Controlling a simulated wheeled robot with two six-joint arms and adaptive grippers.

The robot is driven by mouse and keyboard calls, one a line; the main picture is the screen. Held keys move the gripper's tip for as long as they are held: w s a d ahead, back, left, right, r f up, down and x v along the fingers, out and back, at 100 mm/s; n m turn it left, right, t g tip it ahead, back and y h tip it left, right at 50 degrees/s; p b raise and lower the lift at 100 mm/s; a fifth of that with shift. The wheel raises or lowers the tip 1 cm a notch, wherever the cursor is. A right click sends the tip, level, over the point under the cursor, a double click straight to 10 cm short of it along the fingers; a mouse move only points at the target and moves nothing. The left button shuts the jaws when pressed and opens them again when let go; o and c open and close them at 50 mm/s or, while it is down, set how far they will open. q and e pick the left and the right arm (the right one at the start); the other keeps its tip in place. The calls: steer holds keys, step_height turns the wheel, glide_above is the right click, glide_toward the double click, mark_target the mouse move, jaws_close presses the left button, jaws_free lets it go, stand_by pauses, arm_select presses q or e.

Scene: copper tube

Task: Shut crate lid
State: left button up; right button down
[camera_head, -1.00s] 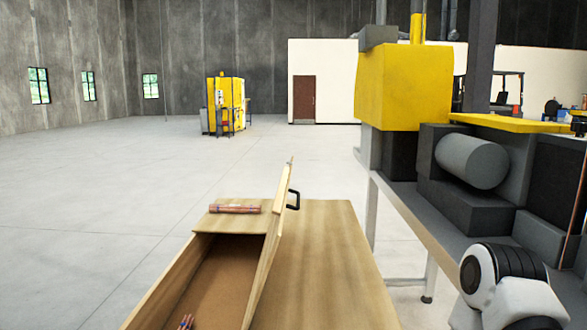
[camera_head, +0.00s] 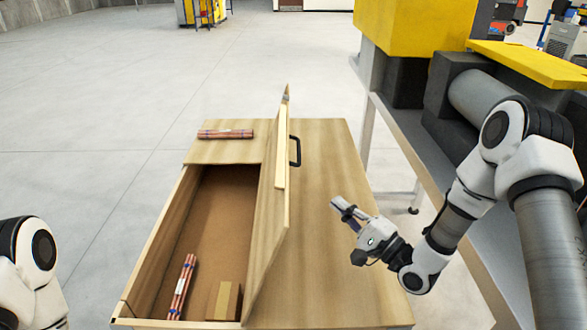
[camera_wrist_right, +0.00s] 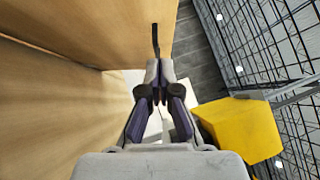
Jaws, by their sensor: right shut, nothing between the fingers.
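The wooden crate (camera_head: 150,255) stands open in the head view. Its lid (camera_head: 272,215) stands up, hinged along the crate's right side, with a black handle (camera_head: 296,150) on its right face. Inside the crate lie a bundle of copper tubes (camera_head: 181,287) and a small cardboard box (camera_head: 224,301). My right gripper (camera_head: 338,205) is shut and empty, to the right of the lid and apart from it. In the right wrist view the shut fingers (camera_wrist_right: 160,68) point toward the black handle (camera_wrist_right: 155,38). My left gripper is out of view; only part of my left arm shows.
Another copper tube bundle (camera_head: 226,134) lies on the wooden ledge behind the crate's opening. The wooden table top (camera_head: 335,290) right of the lid is bare. A machine with a yellow housing (camera_head: 410,40) stands at the right. Open floor lies to the left.

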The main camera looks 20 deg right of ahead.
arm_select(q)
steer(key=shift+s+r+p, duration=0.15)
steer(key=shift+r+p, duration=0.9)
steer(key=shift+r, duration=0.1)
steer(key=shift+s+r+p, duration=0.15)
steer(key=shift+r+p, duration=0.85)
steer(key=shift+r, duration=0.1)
arm_select(e)
steer(key=w+a+r, duration=0.3)
steer(key=w+a, duration=0.4)
steer(key=w, duration=0.1)
steer(key=shift+a+r, duration=0.25)
steer(key=shift+a, duration=0.15)
